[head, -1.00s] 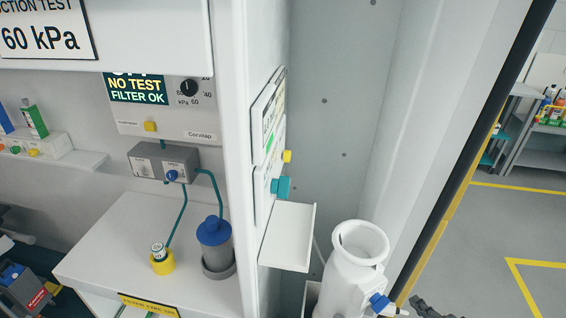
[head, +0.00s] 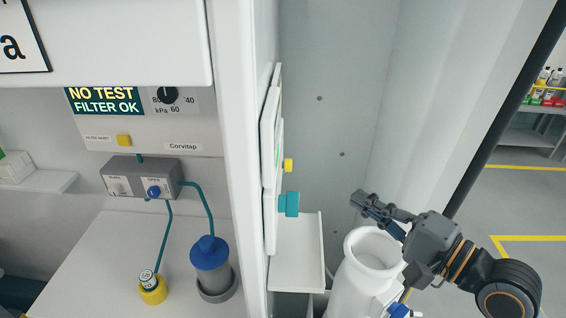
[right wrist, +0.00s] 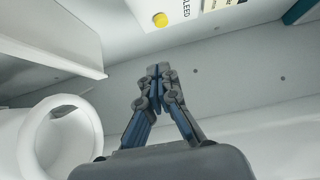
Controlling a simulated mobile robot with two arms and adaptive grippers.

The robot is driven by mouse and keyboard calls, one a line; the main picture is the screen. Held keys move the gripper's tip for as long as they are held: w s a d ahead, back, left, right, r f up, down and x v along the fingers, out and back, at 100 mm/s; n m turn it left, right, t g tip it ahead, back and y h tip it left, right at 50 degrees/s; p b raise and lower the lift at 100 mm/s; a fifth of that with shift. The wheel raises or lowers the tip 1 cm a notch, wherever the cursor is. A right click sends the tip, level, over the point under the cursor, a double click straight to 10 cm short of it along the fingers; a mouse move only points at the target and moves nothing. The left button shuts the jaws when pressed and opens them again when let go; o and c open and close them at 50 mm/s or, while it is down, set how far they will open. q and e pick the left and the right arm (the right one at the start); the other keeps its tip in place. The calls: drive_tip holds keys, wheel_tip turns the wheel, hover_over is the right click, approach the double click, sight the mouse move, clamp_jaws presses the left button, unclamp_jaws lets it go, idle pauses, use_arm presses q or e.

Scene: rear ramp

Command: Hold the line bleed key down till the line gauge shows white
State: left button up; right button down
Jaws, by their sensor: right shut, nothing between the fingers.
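The yellow key (head: 288,165) sticks out of the side panel (head: 271,150) on the white wall edge. It also shows in the right wrist view at the top, as a yellow button (right wrist: 160,19) beside lettering that ends in "LEED". I see the panel almost edge-on in the head view, so I cannot read a line gauge there. My right gripper (head: 364,202) is shut and empty, to the right of the panel and a little lower than the key. In the right wrist view its closed fingertips (right wrist: 158,72) are apart from the key. My left gripper is out of view.
A teal knob (head: 289,204) projects below the key. A white shelf (head: 297,252) sits under it. A white canister (head: 362,280) stands below my right gripper. A tap box (head: 142,177) and blue-capped filter (head: 210,266) are left of the wall.

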sight(288, 165)
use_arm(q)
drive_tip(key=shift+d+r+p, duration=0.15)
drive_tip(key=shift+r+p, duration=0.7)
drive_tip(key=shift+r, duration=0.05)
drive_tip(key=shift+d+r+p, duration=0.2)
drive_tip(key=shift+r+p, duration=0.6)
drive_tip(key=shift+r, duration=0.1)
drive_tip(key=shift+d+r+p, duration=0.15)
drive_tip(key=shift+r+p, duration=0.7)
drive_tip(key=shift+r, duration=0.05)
use_arm(e)
drive_tip(key=s+a+x, duration=0.1)
drive_tip(key=x, duration=1)
drive_tip(key=shift+a, duration=0.3)
drive_tip(key=shift+w+r, duration=0.1)
drive_tip(key=shift+w, duration=0.05)
